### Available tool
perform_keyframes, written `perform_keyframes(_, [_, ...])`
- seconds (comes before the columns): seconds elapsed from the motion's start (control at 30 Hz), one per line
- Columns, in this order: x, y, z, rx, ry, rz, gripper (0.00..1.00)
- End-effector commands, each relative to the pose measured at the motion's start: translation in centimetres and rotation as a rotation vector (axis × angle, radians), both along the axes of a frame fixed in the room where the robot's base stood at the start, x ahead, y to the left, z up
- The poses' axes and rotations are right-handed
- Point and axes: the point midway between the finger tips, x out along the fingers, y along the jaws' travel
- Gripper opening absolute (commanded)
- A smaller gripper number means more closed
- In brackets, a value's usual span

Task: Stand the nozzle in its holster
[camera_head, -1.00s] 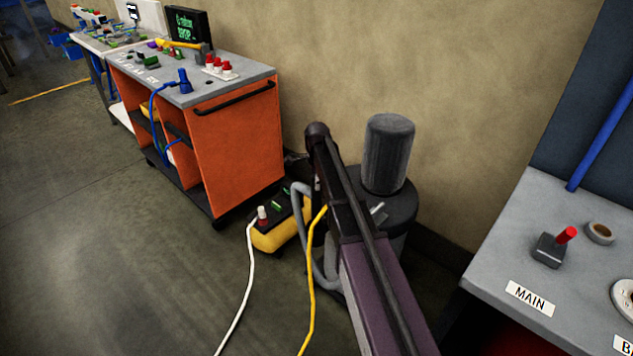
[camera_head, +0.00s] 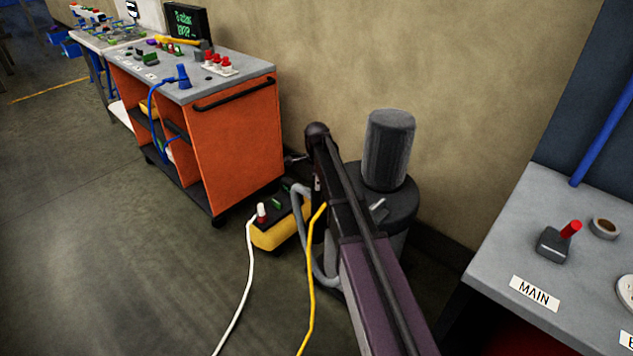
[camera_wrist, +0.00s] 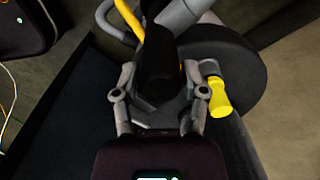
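My gripper (camera_wrist: 160,90) points down in the wrist view, its two grey fingers on either side of a dark cylinder (camera_wrist: 159,72), which looks like the nozzle. It appears shut on it; the contact is partly hidden. A thick grey tube (camera_wrist: 183,14) meets the cylinder's far end. In the head view my arm hides most of the gripper and nozzle. A grey hose (camera_head: 322,275) rises beside the grey vacuum drum (camera_head: 385,205) towards my arm's end. I cannot make out the holster for sure; a yellow cylindrical piece (camera_wrist: 218,97) on a grey fitting sits right of the gripper.
An orange cart (camera_head: 235,145) stands at the left, with a yellow-and-black power box (camera_head: 280,232) on the floor beside it. White (camera_head: 245,290) and yellow (camera_head: 312,290) cables cross the floor. A grey bench (camera_head: 500,270) stands at the right. Floor at the lower left is clear.

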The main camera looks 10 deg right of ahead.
Motion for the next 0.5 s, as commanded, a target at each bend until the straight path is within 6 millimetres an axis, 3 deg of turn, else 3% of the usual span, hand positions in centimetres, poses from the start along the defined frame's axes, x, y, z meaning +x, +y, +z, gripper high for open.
perform_keyframes(0.03, [0.0, 0.01, 0.05, 0.0, 0.0, 0.0, 0.82])
perform_keyframes(0.07, [0.01, 0.01, 0.05, 0.0, 0.0, 0.0, 0.89])
perform_keyframes(0.5, [0.0, 0.02, 0.08, 0.0, 0.0, 0.0, 0.89])
